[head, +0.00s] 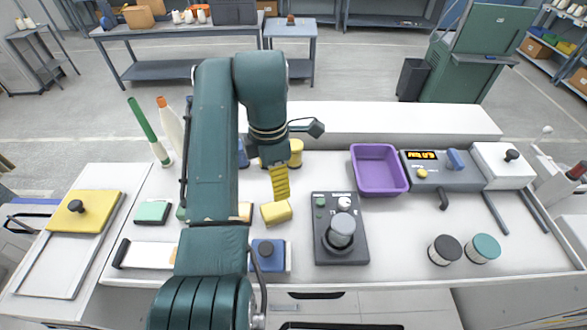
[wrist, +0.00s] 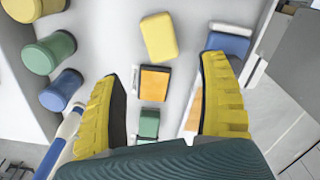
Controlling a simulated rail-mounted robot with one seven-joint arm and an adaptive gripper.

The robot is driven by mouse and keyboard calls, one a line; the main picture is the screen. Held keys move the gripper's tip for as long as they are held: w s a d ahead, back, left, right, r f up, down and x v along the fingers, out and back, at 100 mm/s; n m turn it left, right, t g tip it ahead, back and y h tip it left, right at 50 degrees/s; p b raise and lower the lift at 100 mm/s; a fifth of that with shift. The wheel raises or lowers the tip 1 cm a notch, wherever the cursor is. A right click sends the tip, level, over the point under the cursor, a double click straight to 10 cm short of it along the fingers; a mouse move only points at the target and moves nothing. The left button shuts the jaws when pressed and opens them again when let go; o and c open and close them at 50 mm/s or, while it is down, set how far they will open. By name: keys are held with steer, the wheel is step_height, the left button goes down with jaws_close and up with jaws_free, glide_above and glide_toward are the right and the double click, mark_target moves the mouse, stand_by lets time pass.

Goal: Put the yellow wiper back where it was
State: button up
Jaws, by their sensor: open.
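The yellow wiper (head: 276,212) looks like a plain yellow block. It lies on the white worktop, turned a little askew, left of the grey control box. In the wrist view the yellow wiper (wrist: 159,37) lies beyond my fingertips, roughly midway between them and touching neither. My gripper (head: 280,198) points down just above and behind the wiper. Its yellow fingers are spread wide and empty in the wrist view (wrist: 162,67). An orange block (wrist: 154,83) and a green block (wrist: 149,123) lie in a row near the wiper. My arm hides much of this row in the head view.
Yellow (wrist: 35,8), green (wrist: 52,52) and blue (wrist: 61,90) bobbins stand beside the row. A blue block (head: 268,255) lies in front. A purple tray (head: 379,169) is further right.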

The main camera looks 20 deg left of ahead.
steer(key=w+d+r+m+t+y, duration=0.1)
steer(key=w+d+m+t, duration=0.35)
steer(key=w+m, duration=0.25)
steer(key=d+r+m+t, duration=0.7)
steer(key=d+m+t, duration=0.1)
steer(key=s+d+r+m+t+h, duration=0.1)
steer(key=s+d+r+m+t, duration=0.4)
steer(key=s+r, duration=0.3)
steer(key=s+d+r+m+t, duration=0.4)
steer(key=s+r, duration=0.4)
steer(key=s, duration=0.3)
steer(key=shift+s+d+m+t+h, duration=0.2)
steer(key=shift+d+m+t+h, duration=0.3)
steer(key=shift+m, duration=0.7)
